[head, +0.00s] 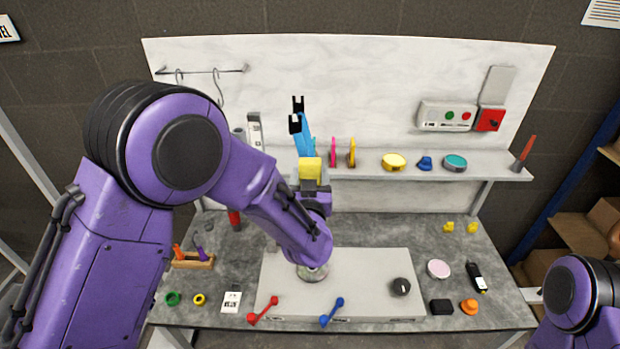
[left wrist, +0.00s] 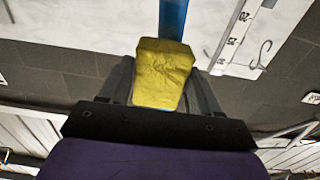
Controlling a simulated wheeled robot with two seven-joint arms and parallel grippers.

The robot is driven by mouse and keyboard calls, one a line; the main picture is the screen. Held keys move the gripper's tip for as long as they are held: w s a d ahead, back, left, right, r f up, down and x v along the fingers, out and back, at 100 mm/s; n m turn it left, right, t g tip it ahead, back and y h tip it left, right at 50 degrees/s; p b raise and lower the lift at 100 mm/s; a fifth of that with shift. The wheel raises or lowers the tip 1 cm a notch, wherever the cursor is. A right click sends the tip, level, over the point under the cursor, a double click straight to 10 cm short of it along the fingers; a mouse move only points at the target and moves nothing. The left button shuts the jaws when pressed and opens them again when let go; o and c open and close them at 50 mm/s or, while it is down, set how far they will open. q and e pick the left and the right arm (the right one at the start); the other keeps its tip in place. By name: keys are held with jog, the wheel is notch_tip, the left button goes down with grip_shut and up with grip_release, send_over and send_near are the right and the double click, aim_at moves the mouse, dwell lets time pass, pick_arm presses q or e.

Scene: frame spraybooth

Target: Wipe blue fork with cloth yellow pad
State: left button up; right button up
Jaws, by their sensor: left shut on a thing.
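The blue fork (head: 305,136) stands tilted at the shelf, with black tips at its top. My left gripper (head: 311,182) is shut on the yellow pad (head: 309,168) and holds it up in front of the shelf, at the fork's lower part. In the left wrist view the yellow pad (left wrist: 163,76) sits between the fingers, and the blue fork (left wrist: 172,18) shows just beyond its top edge. The pad hides the lower fork; I cannot tell whether they touch. Of my right arm only a part shows at the lower right; its gripper is out of view.
The shelf (head: 375,172) holds pink and yellow upright pieces, a yellow disc (head: 394,161) and a teal disc (head: 454,162). Below, a grey box (head: 370,275) stands on the workbench with red and blue handles in front. A control box (head: 447,116) hangs at right.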

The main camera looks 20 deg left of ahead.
pick_arm(q)
notch_tip(320, 180, down, 15)
jog(key=b, duration=1)
jog(key=shift+b, duration=0.3)
jog(key=shift+s+r, duration=0.1)
jog(key=p+v, duration=0.1)
jog(key=v, duration=0.5)
jog(key=shift+p, duration=0.4)
jog(key=shift+d+r, duration=0.1)
